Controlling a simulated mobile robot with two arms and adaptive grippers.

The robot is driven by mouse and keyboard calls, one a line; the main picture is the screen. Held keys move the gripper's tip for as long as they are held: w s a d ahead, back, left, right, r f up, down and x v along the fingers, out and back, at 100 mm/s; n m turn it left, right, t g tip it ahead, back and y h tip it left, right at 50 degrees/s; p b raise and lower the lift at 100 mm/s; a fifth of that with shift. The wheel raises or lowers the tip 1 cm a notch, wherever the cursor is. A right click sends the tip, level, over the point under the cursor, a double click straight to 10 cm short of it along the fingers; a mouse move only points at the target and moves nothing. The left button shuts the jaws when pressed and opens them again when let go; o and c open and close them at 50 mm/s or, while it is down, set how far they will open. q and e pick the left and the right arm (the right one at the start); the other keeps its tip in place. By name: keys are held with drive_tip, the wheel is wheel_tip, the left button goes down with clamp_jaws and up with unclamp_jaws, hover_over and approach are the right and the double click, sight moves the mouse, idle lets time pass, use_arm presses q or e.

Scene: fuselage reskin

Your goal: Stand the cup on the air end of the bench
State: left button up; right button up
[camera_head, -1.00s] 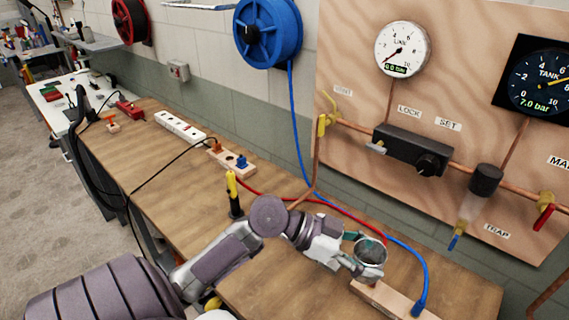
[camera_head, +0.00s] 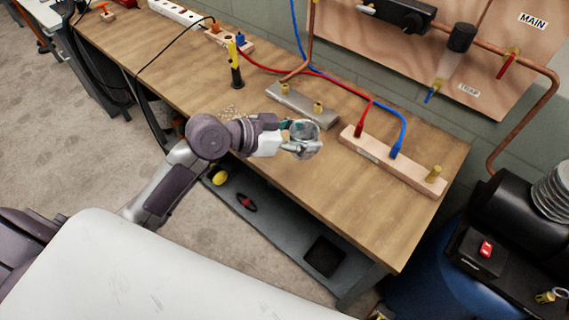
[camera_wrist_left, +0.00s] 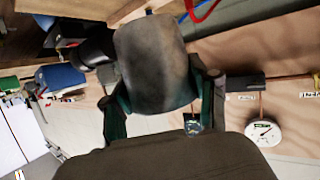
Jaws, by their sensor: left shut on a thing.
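A grey, round, open-topped cup (camera_head: 304,136) is held by my left gripper (camera_head: 288,138) above the wooden bench (camera_head: 330,182), near the bench's front side. The cup's open mouth faces up towards the head camera. Whether its base touches the bench cannot be told. In the left wrist view the cup (camera_wrist_left: 152,65) appears as a worn grey body between the two dark green fingers of the gripper (camera_wrist_left: 165,95). The bench's right end, beside the compressor (camera_head: 510,215), has bare wood in front of the hose block. My right gripper is not in view.
A wooden block (camera_head: 415,176) with red and blue hoses and a brass fitting lies right of the cup. A grey metal block (camera_head: 302,106) lies behind it. A yellow-black tool (camera_head: 235,65) stands to the left. A lower shelf (camera_head: 285,232) is under the bench.

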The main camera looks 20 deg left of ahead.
use_arm(q)
drive_tip(key=s+f+b+x, duration=0.1)
drive_tip(key=f+b+x, duration=0.1)
drive_tip(key=x, duration=0.8)
drive_tip(key=shift+n+t+y, duration=0.3)
drive_tip(key=shift+t, duration=0.2)
drive_tip(key=w+a+f, duration=0.1)
drive_tip(key=a+f, duration=0.1)
drive_tip(key=a, duration=0.1)
drive_tip(key=w+a+f, duration=0.1)
drive_tip(key=a+f, duration=0.1)
drive_tip(key=a, duration=0.2)
drive_tip(key=w+a+f+b, duration=0.1)
drive_tip(key=w+a+f, duration=0.1)
drive_tip(key=a, duration=0.2)
drive_tip(key=shift+f, duration=0.2)
wheel_tip(320, 180, down, 3)
drive_tip(key=shift+f, duration=0.45)
drive_tip(key=shift+f, duration=0.1)
drive_tip(key=o, duration=1.3)
